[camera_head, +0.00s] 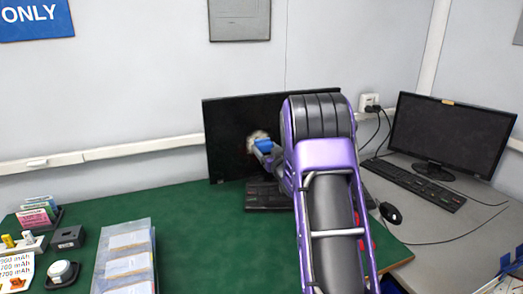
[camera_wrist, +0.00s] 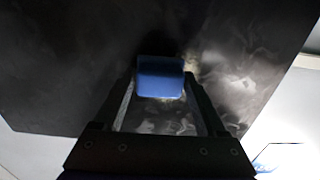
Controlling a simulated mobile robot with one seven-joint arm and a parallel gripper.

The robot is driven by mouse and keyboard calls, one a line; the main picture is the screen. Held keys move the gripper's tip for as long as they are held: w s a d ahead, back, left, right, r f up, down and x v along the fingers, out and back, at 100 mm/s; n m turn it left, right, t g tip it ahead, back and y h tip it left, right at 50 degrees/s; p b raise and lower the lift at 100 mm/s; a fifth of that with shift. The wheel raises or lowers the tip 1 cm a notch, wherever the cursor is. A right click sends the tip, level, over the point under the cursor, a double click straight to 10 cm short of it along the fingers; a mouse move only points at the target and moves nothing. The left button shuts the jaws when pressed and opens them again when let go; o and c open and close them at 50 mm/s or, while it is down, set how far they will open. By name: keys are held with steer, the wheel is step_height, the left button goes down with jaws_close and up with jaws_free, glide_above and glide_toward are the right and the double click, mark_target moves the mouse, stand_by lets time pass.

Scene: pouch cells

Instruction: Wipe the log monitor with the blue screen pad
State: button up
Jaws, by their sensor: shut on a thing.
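The log monitor (camera_head: 226,135) is the dark screen standing at the back of the green bench. Its screen (camera_wrist: 75,85) fills most of the wrist view and shows pale, cloudy smudges around and to the right of the pad. My gripper (camera_wrist: 160,85) is shut on the blue screen pad (camera_wrist: 160,73), which is at the screen face; whether it touches cannot be told for certain. In the head view the pad (camera_head: 263,144) is in front of the left-middle of the screen, with a pale smudge beside it. My arm hides the monitor's right part.
A keyboard (camera_head: 268,196) lies below the log monitor, partly hidden by my arm. A second monitor (camera_head: 450,133), keyboard (camera_head: 420,185) and mouse (camera_head: 390,213) stand on the grey desk at right. Clear pouches (camera_head: 125,258) and small items lie at left. Green bench between is free.

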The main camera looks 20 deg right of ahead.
mark_target(248, 142)
steer(key=shift+a+r, duration=0.1)
steer(key=shift+a, duration=2.55)
steer(key=shift+d+r, duration=0.15)
steer(key=shift+r, duration=0.5)
steer(key=d, duration=0.8)
steer(key=shift+a, duration=4)
steer(key=s, duration=0.6)
